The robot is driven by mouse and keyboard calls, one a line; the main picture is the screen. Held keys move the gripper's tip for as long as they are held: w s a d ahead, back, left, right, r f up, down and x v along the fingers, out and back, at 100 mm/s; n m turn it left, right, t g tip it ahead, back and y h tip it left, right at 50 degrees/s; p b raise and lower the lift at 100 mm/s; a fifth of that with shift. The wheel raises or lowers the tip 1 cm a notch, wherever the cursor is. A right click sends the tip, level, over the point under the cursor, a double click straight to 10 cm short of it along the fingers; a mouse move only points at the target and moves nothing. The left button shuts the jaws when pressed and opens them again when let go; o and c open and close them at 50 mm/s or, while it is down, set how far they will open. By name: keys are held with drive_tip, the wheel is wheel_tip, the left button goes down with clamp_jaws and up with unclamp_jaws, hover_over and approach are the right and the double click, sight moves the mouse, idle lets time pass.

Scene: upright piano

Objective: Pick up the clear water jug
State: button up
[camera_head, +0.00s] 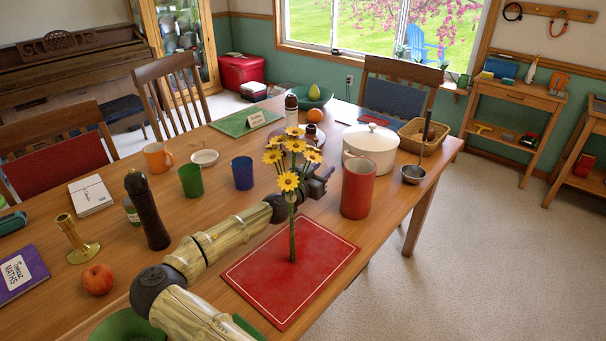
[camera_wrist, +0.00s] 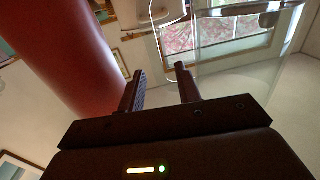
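A clear, see-through vessel, which looks like the water jug (camera_wrist: 235,75), shows in the wrist view at the upper right, just beyond my gripper's fingers. I cannot make out the jug in the head view, where yellow flowers and my arm cover that area. My gripper (camera_wrist: 160,75) has its two fingers apart with nothing solid visible between them. In the head view my gripper (camera_head: 322,183) is partly behind the flowers, left of a tall red cup (camera_head: 358,188). The red cup (camera_wrist: 65,50) also fills the wrist view's upper left, close to the fingers.
Yellow flowers (camera_head: 289,181) rise over a red mat (camera_head: 290,275). A white pot (camera_head: 371,152), ladle (camera_head: 413,174) and basket (camera_head: 424,135) stand at the right. Blue (camera_head: 242,173) and green (camera_head: 191,181) cups and a dark mill (camera_head: 147,211) stand left of my arm.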

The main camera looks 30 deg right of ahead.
drive_tip(key=shift+x, duration=0.95)
drive_tip(key=shift+s+d, duration=0.1)
drive_tip(key=shift+r, duration=0.15)
clamp_jaws()
